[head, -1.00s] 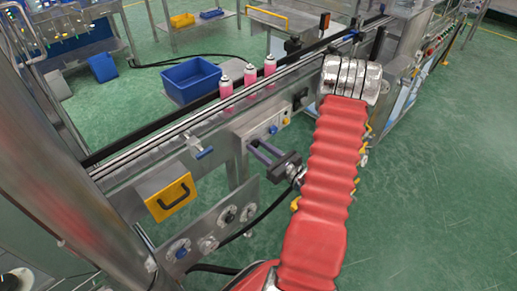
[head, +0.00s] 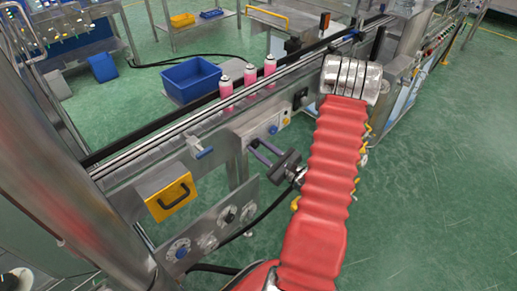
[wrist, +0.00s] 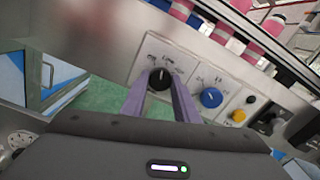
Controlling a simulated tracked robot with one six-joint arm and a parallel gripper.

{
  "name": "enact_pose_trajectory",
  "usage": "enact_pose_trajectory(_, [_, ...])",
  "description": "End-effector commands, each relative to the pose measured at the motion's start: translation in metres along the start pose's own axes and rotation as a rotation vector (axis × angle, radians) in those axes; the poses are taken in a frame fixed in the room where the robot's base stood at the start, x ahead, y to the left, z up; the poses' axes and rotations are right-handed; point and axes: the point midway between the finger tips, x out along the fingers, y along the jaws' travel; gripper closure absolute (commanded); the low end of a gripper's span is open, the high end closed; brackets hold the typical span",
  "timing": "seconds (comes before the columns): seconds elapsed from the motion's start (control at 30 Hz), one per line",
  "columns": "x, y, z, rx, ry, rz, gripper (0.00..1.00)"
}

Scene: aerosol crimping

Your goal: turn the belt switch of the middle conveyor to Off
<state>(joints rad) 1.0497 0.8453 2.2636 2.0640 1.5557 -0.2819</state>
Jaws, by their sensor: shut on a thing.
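A black knob (wrist: 160,75) with a pale pointer line sits on a light, labelled plate (wrist: 150,50) on the conveyor's side panel. The lettering is too blurred to read. My gripper (wrist: 160,86) has its two purple fingers shut on the black knob, one on each side. The pointer looks nearly upright in the wrist view. In the head view my gripper (head: 257,147) reaches the panel from the front right, and its fingers hide the knob. A blue knob (wrist: 211,98) is just right of the held knob; it also shows in the head view (head: 272,129).
A yellow button (wrist: 239,115) and a small black one (wrist: 250,99) lie farther right on the panel. Pink cans (head: 250,75) stand on the conveyor above. A yellow box with a handle (head: 171,196) and a lower knob panel (head: 208,232) are to the left.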

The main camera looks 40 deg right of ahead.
Motion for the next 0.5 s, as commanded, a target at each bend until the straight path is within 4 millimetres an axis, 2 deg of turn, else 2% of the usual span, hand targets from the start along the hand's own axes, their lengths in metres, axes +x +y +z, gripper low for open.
enact_pose_trajectory(0.5, [0.0000,0.0016,0.0001,-0.434,-0.001,0.004,0.95])
